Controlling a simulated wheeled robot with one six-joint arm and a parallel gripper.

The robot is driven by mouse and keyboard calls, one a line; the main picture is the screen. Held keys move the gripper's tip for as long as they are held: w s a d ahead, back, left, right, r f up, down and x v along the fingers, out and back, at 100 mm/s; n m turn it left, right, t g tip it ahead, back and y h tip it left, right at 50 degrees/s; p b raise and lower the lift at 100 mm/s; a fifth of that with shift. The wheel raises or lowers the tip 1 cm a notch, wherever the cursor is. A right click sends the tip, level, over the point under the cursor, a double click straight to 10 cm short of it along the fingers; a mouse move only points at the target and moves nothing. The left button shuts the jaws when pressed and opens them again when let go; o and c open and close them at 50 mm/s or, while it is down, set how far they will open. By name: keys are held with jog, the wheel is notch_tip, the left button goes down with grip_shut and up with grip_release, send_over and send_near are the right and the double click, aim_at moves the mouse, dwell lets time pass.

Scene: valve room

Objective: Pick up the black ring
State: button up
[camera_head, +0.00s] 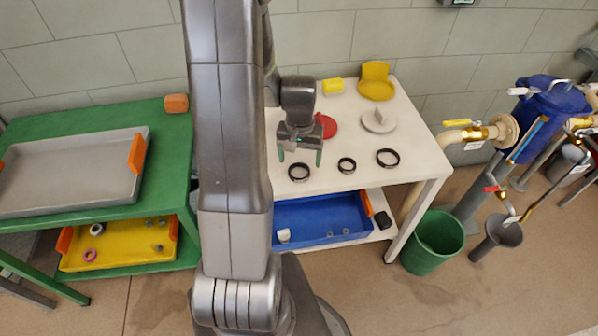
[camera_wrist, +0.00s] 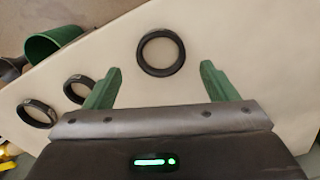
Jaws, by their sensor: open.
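Three black rings lie flat in a row on the white table (camera_head: 425,155): a left ring (camera_head: 299,172), a middle ring (camera_head: 347,165) and a right ring (camera_head: 388,158). My gripper (camera_head: 300,156) is open and empty, pointing down above the table near the left ring. In the wrist view, one ring (camera_wrist: 161,68) lies in line with the gap between the green fingers of my gripper (camera_wrist: 161,70), just beyond their tips. The other two rings show to the left in that view, one (camera_wrist: 70,91) partly beside the left finger, one (camera_wrist: 37,124) farther out.
A red disc (camera_head: 326,126), a grey lidded piece (camera_head: 379,121), a yellow holder (camera_head: 376,88) and a yellow block (camera_head: 333,86) stand behind the rings. A blue tray (camera_head: 320,218) is on the shelf below. A green bucket (camera_head: 434,243) stands right of the table.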

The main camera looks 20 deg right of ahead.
aim_at(299, 173)
jog(key=shift+w+f, duration=0.15)
jog(key=shift+f, duration=1.95)
jog(key=c, duration=1.1)
jog(key=shift+o, duration=0.2)
